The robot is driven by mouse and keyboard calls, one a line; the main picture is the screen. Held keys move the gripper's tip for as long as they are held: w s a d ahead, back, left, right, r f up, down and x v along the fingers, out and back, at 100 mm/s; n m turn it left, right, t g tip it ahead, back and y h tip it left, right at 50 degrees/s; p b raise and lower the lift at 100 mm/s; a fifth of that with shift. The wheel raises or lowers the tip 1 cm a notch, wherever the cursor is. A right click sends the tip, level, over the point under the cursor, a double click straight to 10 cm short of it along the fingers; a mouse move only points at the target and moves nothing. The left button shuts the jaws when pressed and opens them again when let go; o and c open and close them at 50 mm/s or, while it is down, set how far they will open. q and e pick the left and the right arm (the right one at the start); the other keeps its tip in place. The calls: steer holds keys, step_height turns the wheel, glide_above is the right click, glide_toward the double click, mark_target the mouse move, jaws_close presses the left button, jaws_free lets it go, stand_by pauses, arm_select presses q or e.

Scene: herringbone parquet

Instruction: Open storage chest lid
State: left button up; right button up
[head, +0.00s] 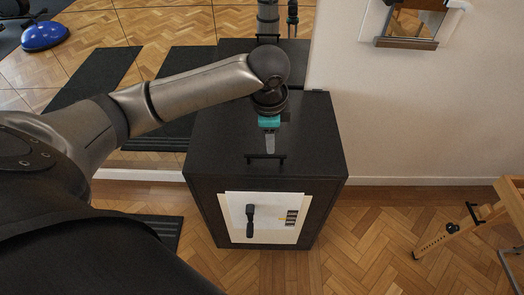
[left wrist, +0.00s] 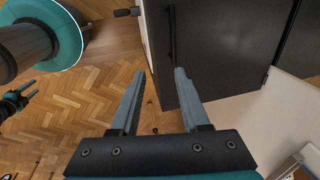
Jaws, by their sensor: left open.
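The black storage chest (head: 205,212) stands in the centre of the head view with its lid (head: 222,135) down flat. A black bar handle (head: 266,157) is on the lid near its front edge; it also shows in the left wrist view (left wrist: 171,33). The white front panel (head: 236,227) carries a black lever. My left gripper (head: 270,150) is over the lid just behind the bar handle, pointing down, open and empty between its fingers (left wrist: 159,73). Contact with the lid cannot be told. What looks like my right gripper (left wrist: 32,92) is small at the left of the wrist view.
A mirror wall is behind the chest, and a pale wall stands to its right. Wooden equipment (head: 485,215) is at the right edge. A dark mat (head: 158,231) lies left of the chest. Parquet floor (head: 375,220) is free right of the chest.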

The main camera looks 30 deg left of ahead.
mark_target(262, 155)
arm_select(q)
steer(key=shift+y, duration=0.3)
steer(key=w+a+f+b, duration=0.1)
steer(key=f, duration=0.3)
steer(key=w+a+f+b, duration=0.1)
steer(key=a+f+b, duration=0.1)
steer(key=f, duration=0.2)
steer(key=w+a+f+b, duration=0.1)
steer(key=f+b, duration=0.1)
steer(key=f, duration=0.2)
steer(key=shift+w+a, duration=0.2)
steer(key=shift+a, duration=0.1)
steer(key=shift+f, duration=0.45)
steer(key=shift+w, duration=0.1)
steer(key=c, duration=0.7)
jaws_close()
arm_select(e)
steer(key=shift+w+d+f, duration=0.15)
steer(key=shift+f, duration=0.7)
steer(key=shift+w+d+f, duration=0.2)
steer(key=shift+f, duration=0.6)
steer(key=shift+w+d+f, duration=0.15)
steer(key=shift+f, duration=0.7)
steer(key=shift+w, duration=0.4)
